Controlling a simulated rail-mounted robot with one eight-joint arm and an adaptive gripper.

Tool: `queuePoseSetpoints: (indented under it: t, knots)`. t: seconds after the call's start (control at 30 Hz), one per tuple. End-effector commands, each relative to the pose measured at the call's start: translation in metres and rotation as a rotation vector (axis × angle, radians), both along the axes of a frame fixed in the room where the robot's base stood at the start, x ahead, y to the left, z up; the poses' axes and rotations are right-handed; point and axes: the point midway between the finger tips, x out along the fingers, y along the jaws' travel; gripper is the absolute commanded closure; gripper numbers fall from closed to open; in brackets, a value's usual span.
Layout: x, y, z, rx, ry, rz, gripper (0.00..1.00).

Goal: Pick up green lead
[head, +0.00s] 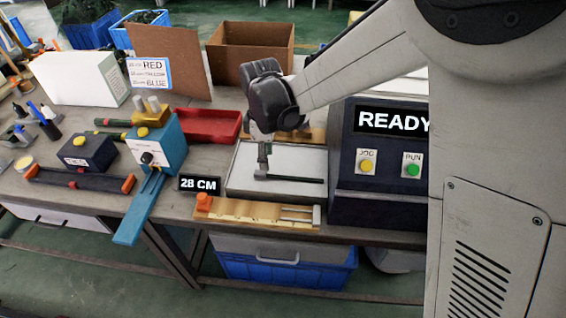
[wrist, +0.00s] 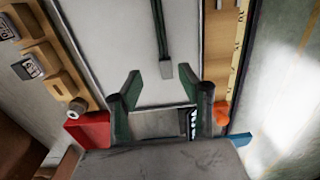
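The green lead (head: 297,180) looks like a thin dark bar lying on a white tray (head: 240,172) in the head view. In the wrist view the lead (wrist: 160,32) is dark green with a small grey block at its near end, and it runs away from me. My gripper (head: 262,170) points down over the tray at the left end of the lead. In the wrist view its two dark green fingers (wrist: 168,88) are spread apart with nothing between them. The lead's near end shows just ahead, roughly in line with the gap. I cannot tell the height left between the fingertips and the lead.
A yellow wooden gauge (head: 245,211) with an orange end lies along the tray's front. A dark machine (head: 383,195) reading READY stands to the right. A red bin (head: 212,128) and a "28 CM" sign (head: 199,184) are on the left. A blue press (head: 160,148) stands farther left.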

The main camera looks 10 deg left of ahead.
Motion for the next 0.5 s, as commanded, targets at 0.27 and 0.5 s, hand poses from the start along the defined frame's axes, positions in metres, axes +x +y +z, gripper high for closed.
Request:
queuePoseSetpoints:
  t: [0.27, 0.5]
  knots:
    - [-0.005, 0.001, -0.023, 0.0, 0.0, 0.001, 0.62]
    - [-0.007, 0.002, -0.052, 0.0, 0.0, 0.0, 0.62]
